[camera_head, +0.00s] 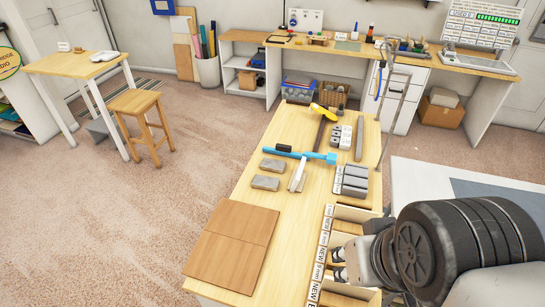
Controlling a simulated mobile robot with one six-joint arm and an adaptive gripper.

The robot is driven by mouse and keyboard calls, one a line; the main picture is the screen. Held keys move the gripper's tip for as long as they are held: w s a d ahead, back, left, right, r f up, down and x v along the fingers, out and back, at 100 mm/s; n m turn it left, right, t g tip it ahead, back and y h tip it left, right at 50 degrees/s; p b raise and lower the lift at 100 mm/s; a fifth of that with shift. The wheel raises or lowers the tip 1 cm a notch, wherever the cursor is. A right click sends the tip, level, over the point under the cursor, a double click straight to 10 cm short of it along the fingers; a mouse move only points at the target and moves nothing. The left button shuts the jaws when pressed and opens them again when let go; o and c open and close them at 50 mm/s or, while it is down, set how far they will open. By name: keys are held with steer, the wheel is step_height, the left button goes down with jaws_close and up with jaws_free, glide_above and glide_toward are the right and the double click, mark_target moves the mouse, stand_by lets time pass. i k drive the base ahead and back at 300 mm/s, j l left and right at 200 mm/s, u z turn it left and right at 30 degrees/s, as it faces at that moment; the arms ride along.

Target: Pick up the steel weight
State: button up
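Several dark grey metal-looking blocks (351,181) lie close together on the right side of the wooden table. I cannot tell for certain which grey piece is the steel weight. Two flat, rough grey blocks, one nearer (265,183) and one farther (272,165), lie left of centre. A long grey bar (359,140) lies farther back. My gripper (338,264) is at the lower right, over the labelled wooden compartments and nearer than all these blocks. Its two fingertips point left and stand apart, with nothing visible between them. My arm hides part of the table's right edge.
Wooden compartments (324,239) with labels line the table's right edge. A brown board (232,245) covers the front left. A blue clamp-like tool (308,154), a yellow-headed hammer (323,113) and small light blocks (340,137) lie behind. A thin metal stand rises at the right edge.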

mark_target(268, 165)
steer(key=j+u, duration=0.1)
steer(key=u, duration=0.35)
steer(key=j+u, duration=0.15)
steer(key=u, duration=0.3)
steer(key=k+j+u, duration=0.1)
steer(key=u, duration=0.35)
steer(key=j+u, duration=0.2)
steer(key=u, duration=0.25)
steer(key=i+j+z, duration=0.2)
steer(key=i+j, duration=1.3)
steer(key=i, duration=0.2)
steer(key=i+l+z, duration=0.25)
steer(key=z, duration=0.2)
steer(key=i+l+z, duration=0.15)
steer(key=i+z, duration=0.6)
steer(key=z, duration=0.15)
steer(key=i+z, duration=0.45)
steer(key=i+j+z, duration=0.2)
steer(key=z, duration=0.3)
steer(key=i+l+z, duration=0.15)
steer(key=i+z, duration=0.15)
steer(key=z, duration=0.15)
steer(key=i+z, duration=0.7)
steer(key=z, duration=0.2)
steer(key=i+j+z, duration=0.2)
steer(key=z, duration=0.25)
steer(key=i, duration=0.1)
